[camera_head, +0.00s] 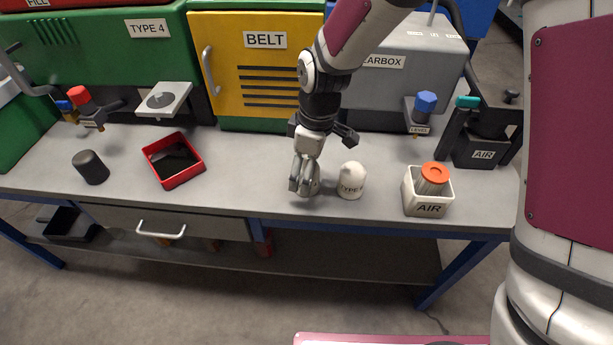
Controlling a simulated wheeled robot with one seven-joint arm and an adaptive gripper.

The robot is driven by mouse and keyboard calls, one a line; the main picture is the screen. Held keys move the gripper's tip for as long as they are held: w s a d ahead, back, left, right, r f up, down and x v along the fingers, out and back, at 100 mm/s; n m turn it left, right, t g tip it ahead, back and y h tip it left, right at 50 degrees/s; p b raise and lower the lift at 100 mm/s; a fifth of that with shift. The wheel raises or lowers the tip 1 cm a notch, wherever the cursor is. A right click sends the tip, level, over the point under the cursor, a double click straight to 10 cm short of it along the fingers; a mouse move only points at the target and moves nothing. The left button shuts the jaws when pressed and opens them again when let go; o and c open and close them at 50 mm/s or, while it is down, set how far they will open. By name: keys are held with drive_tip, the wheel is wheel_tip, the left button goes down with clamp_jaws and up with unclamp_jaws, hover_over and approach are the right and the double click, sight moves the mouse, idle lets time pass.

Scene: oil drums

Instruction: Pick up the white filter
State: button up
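The white filter (351,182) is a short white cylinder with a rounded top and "TYPE" lettering. It stands upright on the grey workbench (245,180) near its front edge. My gripper (304,188) points down just left of the filter, close to the bench top. A small gap shows between them, and the filter is not between the fingers. The fingers overlap in this view, so their opening is hard to judge.
A red tray (173,160) and a dark cylinder (91,167) are at the left. Machine housings, including the yellow BELT door (256,75), line the back.

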drive_tip(key=c, duration=1.4)
drive_tip(key=shift+c, duration=0.2)
drive_tip(key=shift+r, duration=0.2)
